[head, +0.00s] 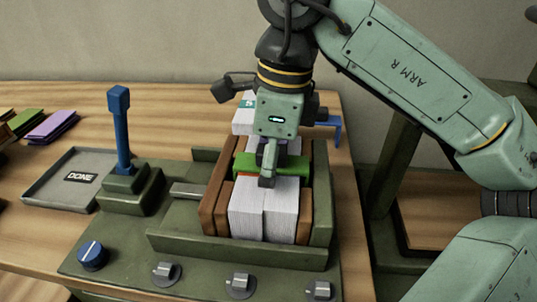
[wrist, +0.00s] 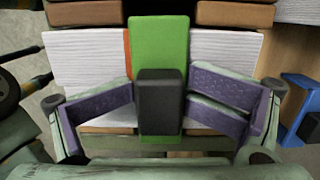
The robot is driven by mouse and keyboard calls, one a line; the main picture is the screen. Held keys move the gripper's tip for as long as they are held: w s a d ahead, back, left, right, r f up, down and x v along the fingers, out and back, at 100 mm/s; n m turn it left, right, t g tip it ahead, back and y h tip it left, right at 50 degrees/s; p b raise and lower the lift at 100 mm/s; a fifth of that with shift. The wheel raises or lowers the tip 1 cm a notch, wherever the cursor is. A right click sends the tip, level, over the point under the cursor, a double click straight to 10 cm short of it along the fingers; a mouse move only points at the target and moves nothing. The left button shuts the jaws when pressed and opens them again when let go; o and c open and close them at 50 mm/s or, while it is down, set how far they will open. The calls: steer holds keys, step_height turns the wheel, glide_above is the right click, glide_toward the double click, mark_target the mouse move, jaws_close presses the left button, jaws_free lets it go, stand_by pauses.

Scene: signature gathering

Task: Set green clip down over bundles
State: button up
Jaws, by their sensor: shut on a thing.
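The green clip (head: 293,164) is a wide bright green strap with a dark block handle (wrist: 160,100) on top. My gripper (head: 267,165) is over it from above, its purple-padded fingers closed on both sides of the handle in the wrist view (wrist: 160,106). The clip (wrist: 160,42) lies across the white paper bundles (head: 264,208), which stand between brown boards in the dark green press. In the wrist view, white paper (wrist: 82,62) shows on both sides of the clip. Whether the clip rests on the paper or hovers just above it cannot be told.
The press (head: 320,225) has raised walls around the bundles. A blue lever (head: 121,130) and a grey tray marked DONE (head: 62,190) stand to the left. A blue knob (head: 92,256) is at the front left. A purple packet (head: 52,127) lies at the far left.

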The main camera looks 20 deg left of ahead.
steer(key=shift+o, duration=0.8)
steer(key=shift+s+d+r, duration=0.1)
steer(key=shift+d+r, duration=0.05)
steer(key=shift+r, duration=0.1)
steer(key=shift+r, duration=0.1)
steer(key=shift+r, duration=0.15)
steer(key=r, duration=0.4)
steer(key=d+r, duration=0.1)
steer(key=r, duration=0.6)
steer(key=shift+w+d+r, duration=0.2)
steer(key=shift+w+r, duration=0.05)
steer(key=shift+r, duration=0.05)
steer(key=shift+s, duration=0.15)
